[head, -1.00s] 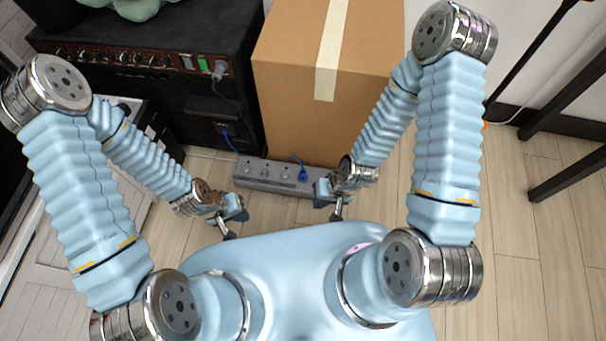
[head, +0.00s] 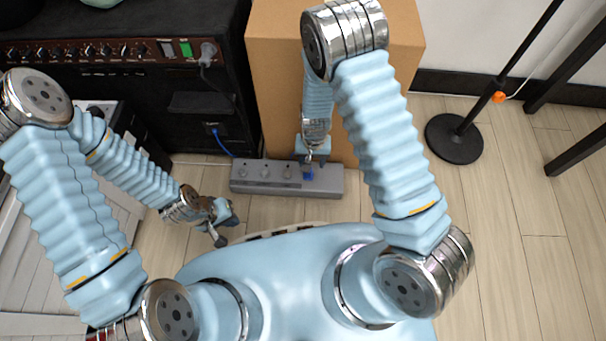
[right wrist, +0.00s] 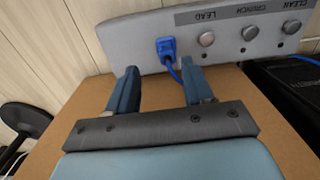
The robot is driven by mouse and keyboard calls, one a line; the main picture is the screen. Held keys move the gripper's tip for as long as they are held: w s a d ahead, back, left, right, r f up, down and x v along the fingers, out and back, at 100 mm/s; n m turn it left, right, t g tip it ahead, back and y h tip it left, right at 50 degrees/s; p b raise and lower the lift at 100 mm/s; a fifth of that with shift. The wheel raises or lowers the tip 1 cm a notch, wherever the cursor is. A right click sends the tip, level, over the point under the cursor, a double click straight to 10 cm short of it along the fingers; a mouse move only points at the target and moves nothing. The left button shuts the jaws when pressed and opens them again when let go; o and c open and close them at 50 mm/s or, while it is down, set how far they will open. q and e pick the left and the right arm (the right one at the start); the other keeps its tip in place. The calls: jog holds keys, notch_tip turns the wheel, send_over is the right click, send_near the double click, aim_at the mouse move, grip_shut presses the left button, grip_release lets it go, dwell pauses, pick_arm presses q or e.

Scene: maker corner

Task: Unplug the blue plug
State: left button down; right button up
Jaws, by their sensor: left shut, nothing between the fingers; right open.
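The blue plug (head: 308,175) sits in the right part of a grey strip (head: 265,186) with several round knobs, on the floor in front of the cardboard box. In the right wrist view the plug (right wrist: 166,46) is seated in the strip's face (right wrist: 130,42), and its blue cable runs down between my fingers. My right gripper (head: 310,158) is open; in its wrist view the fingertips (right wrist: 158,72) are either side of the cable, just short of the plug. My left gripper (head: 228,228) is shut and empty, left of and nearer than the strip.
A black amplifier (head: 120,75) with a plugged grey cable and a blue cable (head: 222,140) stands at the back left. The cardboard box (head: 270,60) stands behind the strip. A black round stand base (head: 454,140) is at the right. Floor right of the strip is clear.

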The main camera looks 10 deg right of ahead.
jog(key=shift+w+a+r, duration=0.1)
jog(key=shift+w+a, duration=0.2)
jog(key=shift+w, duration=0.45)
notch_tip(320, 180, down, 9)
jog(key=b, duration=0.7)
dwell(0.6)
grip_shut()
dwell(0.3)
